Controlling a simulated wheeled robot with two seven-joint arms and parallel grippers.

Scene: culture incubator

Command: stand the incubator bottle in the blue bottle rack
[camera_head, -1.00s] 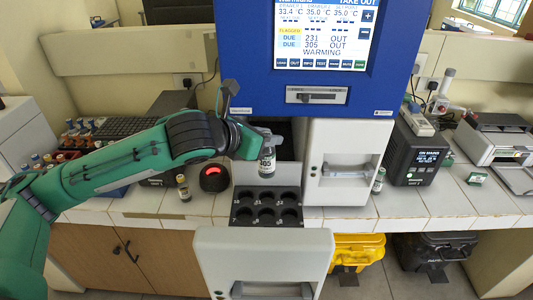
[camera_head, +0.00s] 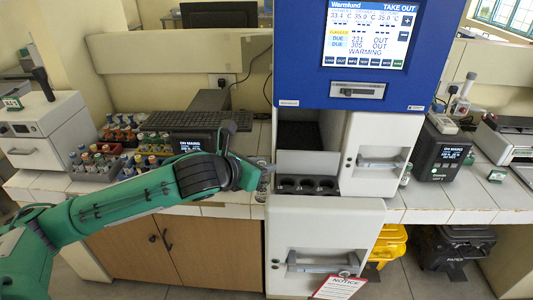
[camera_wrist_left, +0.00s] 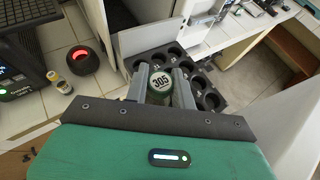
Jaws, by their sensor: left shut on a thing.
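My left gripper (camera_wrist_left: 162,82) is shut on the incubator bottle, whose white round cap marked 305 (camera_wrist_left: 161,81) shows between the fingers in the left wrist view. In the head view the gripper (camera_head: 264,174) is at the left edge of the incubator's pulled-out black tray (camera_head: 306,192), and the bottle is mostly hidden. Several racks of capped bottles stand on the counter at the left; the front one (camera_head: 98,172) is partly behind my arm. My right gripper is not in view.
The blue and white incubator (camera_head: 345,75) rises behind the tray, with its lower door (camera_head: 320,235) below. A keyboard (camera_head: 200,120) and a dark display box (camera_head: 195,142) stand behind my arm.

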